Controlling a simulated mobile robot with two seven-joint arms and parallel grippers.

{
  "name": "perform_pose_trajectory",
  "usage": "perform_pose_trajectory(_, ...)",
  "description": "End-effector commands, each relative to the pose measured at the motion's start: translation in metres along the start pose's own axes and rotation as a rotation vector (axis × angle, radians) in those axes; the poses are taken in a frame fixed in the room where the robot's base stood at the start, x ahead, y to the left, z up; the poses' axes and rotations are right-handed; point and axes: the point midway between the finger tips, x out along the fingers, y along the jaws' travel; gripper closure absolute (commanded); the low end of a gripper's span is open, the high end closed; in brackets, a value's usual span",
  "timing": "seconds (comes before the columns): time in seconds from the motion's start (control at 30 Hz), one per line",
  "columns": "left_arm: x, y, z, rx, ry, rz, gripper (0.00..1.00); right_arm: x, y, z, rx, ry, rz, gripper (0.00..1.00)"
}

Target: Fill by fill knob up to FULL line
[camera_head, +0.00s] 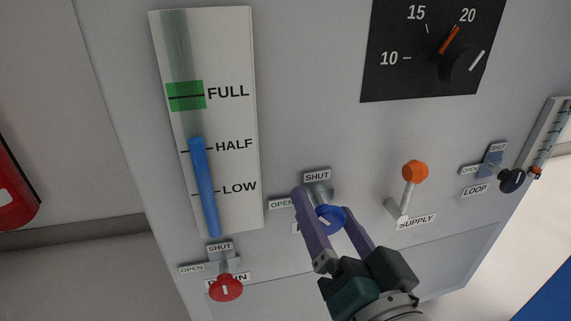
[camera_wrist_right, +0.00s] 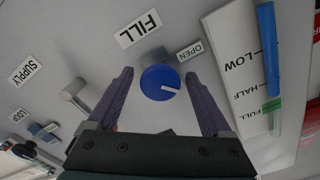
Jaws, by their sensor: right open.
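The blue fill knob (camera_head: 331,217) is on the grey panel below a SHUT label, with an OPEN label to its left. My right gripper (camera_head: 326,204) is open, with its purple fingers on either side of the knob. In the right wrist view the blue knob (camera_wrist_right: 160,83) lies between the fingers (camera_wrist_right: 160,76), with a visible gap on each side. Its white mark points right there, and the FILL label (camera_wrist_right: 138,28) is above it. In the level gauge (camera_head: 240,60) the blue column (camera_head: 203,185) tops out slightly above HALF, below the green FULL band (camera_head: 186,96). My left gripper is not in view.
A red drain knob (camera_head: 226,288) is below the gauge. An orange-tipped SUPPLY lever (camera_head: 414,172) stands to the right of the fill knob. A black LOOP knob (camera_head: 512,180) is farther right. A dial (camera_head: 461,62) is at the top right.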

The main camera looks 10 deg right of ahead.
Motion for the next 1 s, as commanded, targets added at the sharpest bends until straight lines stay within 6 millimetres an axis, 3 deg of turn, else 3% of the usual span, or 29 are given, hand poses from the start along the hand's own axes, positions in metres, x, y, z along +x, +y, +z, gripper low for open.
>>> perform_pose_trajectory(0.17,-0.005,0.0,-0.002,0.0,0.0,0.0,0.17,-0.01,-0.001,0.0,0.0,-0.004,0.002,0.17)
perform_pose_trajectory(0.6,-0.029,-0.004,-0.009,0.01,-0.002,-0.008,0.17,-0.089,-0.001,-0.001,-0.001,-0.003,0.001,0.17)
perform_pose_trajectory(1.0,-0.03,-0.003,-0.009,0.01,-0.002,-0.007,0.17,-0.1,0.0,0.0,0.0,0.0,0.0,0.17)
